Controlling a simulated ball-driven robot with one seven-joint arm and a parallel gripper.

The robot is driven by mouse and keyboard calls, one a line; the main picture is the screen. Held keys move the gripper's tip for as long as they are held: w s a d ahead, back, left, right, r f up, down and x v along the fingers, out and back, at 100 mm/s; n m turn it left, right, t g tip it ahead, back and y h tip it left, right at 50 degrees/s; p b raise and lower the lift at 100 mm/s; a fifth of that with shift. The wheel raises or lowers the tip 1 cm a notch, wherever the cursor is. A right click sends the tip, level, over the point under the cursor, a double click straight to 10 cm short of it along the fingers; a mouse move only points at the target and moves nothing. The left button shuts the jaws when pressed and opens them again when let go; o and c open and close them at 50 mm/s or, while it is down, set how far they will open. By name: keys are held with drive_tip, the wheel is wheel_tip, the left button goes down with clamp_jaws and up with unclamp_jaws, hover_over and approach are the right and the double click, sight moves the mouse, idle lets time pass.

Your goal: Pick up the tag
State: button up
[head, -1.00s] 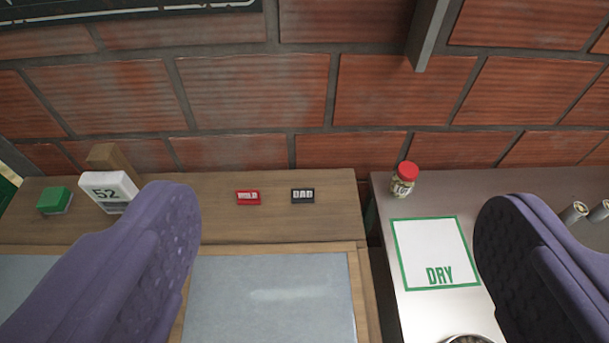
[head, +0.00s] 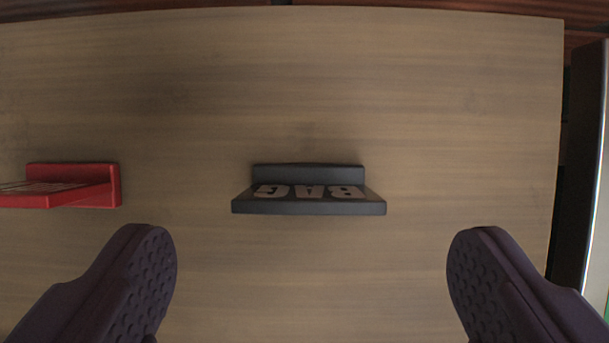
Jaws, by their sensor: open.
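A black tag (head: 309,202) stands on the wooden top near the middle of the view. It has a flat back part and a front ledge with pale raised characters that I cannot read for certain. A red tag (head: 62,187) of like shape, also with pale lettering, lies at the left edge and is partly cut off. My gripper (head: 312,275) is open and empty. Its two purple fingers are spread wide, below the black tag in the picture, one to its left and one to its right. Neither finger touches a tag.
The wooden top (head: 430,90) is bare around the black tag. Its right edge is followed by a dark gap, then a grey surface (head: 596,150) at the far right. A strip of brick wall (head: 150,8) shows along the top.

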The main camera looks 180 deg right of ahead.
sight(309, 212)
drive_tip(key=b+x, duration=0.2)
drive_tip(key=x, duration=0.4)
drive_tip(key=shift+s, duration=0.1)
drive_tip(key=c, duration=1.1)
drive_tip(key=shift+r, duration=0.15)
